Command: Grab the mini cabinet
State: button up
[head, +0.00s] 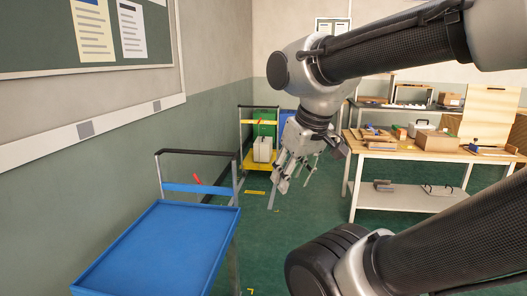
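I cannot single out the mini cabinet with certainty. A small pale grey box (263,149) stands upright on the yellow trolley (250,167) at the back, and its details are too small to tell. My gripper (294,181) hangs in mid-air near the picture's middle, pointing down. Its fingers look spread apart with nothing between them. It is right of the grey box in the picture and apart from it.
A blue cart (150,255) stands empty at the front left. A wooden workbench (400,152) at the right holds a cardboard box (437,141), a grey case (421,128) and small items. Green floor (270,235) is clear between cart and bench.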

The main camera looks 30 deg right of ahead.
aim_at(263, 148)
jog(key=i+l+z, duration=0.65)
jog(key=i+z, duration=0.15)
jog(key=i, duration=0.4)
jog(key=i+z, duration=0.3)
jog(key=i, duration=2.75)
jog(key=i+u, duration=0.1)
jog(key=i, duration=0.4)
jog(key=i+l+u, duration=0.1)
jog(key=i, duration=0.35)
jog(key=i+l, duration=0.15)
jog(key=i, duration=0.35)
jog(key=i+l+u, duration=0.15)
jog(key=i, duration=0.3)
jog(key=i+l+u, duration=0.1)
jog(key=i+u, duration=0.15)
jog(key=i+l+u, duration=0.2)
jog(key=i, duration=0.25)
